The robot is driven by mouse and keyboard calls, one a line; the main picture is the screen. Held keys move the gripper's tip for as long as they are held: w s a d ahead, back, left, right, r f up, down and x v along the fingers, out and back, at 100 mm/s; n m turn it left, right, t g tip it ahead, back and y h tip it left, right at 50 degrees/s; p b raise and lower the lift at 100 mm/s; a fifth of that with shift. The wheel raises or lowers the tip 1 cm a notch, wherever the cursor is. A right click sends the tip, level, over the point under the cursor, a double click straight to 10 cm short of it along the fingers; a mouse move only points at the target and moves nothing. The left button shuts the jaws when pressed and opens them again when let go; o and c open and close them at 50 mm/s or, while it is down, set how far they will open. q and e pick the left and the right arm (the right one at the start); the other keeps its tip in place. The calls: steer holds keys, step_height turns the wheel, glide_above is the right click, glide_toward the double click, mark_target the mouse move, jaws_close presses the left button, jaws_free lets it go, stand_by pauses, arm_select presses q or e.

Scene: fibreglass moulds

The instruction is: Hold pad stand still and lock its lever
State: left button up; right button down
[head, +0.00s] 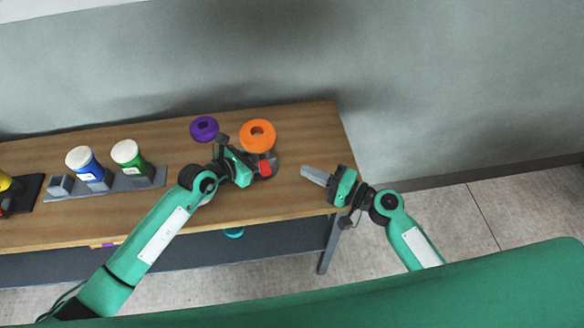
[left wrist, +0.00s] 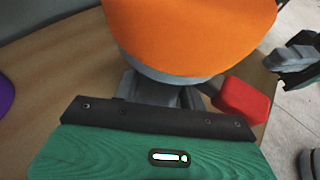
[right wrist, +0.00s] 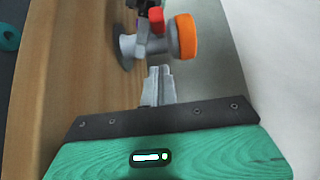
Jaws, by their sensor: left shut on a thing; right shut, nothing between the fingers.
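The pad stand carries an orange round pad (head: 258,134) on a grey post with a dark base (head: 275,163). Its red lever (head: 265,167) sticks out below the pad; it also shows in the left wrist view (left wrist: 243,102). My left gripper (head: 254,168) is shut on the stand under the pad; the exact grip is partly hidden by the pad and the gripper body. My right gripper (head: 306,172) is shut and empty, right of the stand, its fingers pointing left toward it. In the right wrist view the closed fingertips (right wrist: 159,72) are apart from the stand's grey post (right wrist: 140,46).
A purple pad (head: 204,128) lies left of the orange one. Blue-labelled (head: 84,163) and green-labelled (head: 130,158) jars stand in a grey rack (head: 120,184) farther left. The wooden table's (head: 310,125) right end is clear around my right gripper.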

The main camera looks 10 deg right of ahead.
steer(key=v, duration=0.6)
steer(key=shift+s+d, duration=0.1)
arm_select(q)
steer(key=o, duration=1.4)
steer(key=shift+c, duration=0.2)
